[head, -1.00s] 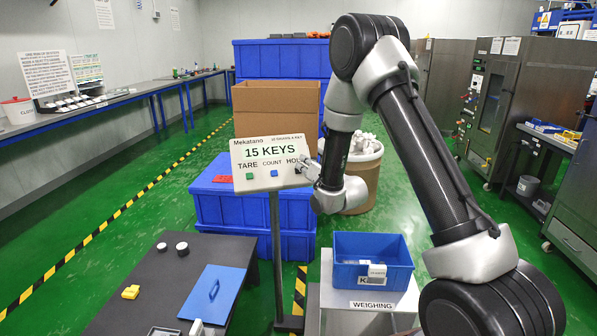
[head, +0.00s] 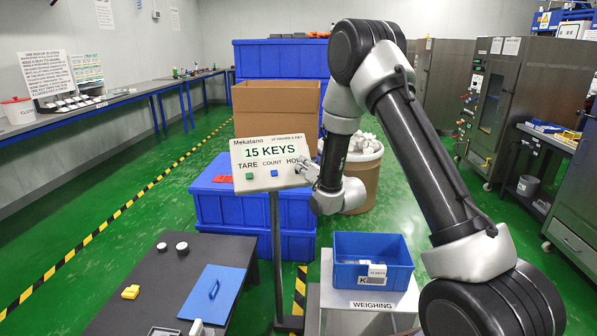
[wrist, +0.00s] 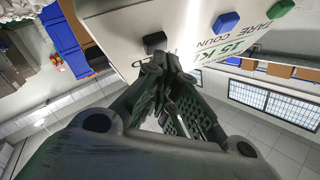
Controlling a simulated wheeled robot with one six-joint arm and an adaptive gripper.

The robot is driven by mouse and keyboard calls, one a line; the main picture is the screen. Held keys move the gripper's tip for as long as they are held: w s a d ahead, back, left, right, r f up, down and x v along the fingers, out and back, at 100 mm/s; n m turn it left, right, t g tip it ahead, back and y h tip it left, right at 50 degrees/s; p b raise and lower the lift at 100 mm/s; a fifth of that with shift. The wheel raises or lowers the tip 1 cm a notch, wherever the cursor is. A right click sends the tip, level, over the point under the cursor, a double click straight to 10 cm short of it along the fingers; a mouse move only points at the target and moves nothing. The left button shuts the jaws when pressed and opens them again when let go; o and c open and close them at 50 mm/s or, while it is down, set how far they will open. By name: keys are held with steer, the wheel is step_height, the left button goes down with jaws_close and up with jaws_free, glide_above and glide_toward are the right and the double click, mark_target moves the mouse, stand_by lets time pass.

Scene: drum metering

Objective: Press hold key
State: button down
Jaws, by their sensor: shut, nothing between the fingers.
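The scale display (head: 271,151) reads "15 KEYS" and stands tilted on a post. Its green key (head: 250,176) and blue key (head: 274,173) show under TARE and COUNT. In the head view my gripper (head: 303,169) covers the spot below the HOLD label. In the wrist view the dark hold key (wrist: 155,41) sticks out of the panel, just beyond my shut, empty fingertips. I cannot tell whether they touch it. The blue key (wrist: 226,22) and green key (wrist: 281,9) are farther along the panel.
A blue bin (head: 372,252) stands on the weighing platform (head: 402,302) below my arm. A dark table (head: 150,280) with a blue lid (head: 212,292) is at the lower left. Blue crates (head: 213,205), a cardboard box (head: 277,105) and a drum (head: 367,180) stand behind the display.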

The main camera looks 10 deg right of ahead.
steer(key=shift+w+f, duration=0.15)
steer(key=shift+w, duration=0.05)
stand_by(0.6)
steer(key=shift+s+r, duration=0.55)
steer(key=shift+s, duration=0.05)
steer(key=s+r, duration=0.3)
steer(key=shift+s+r, duration=0.25)
stand_by(0.6)
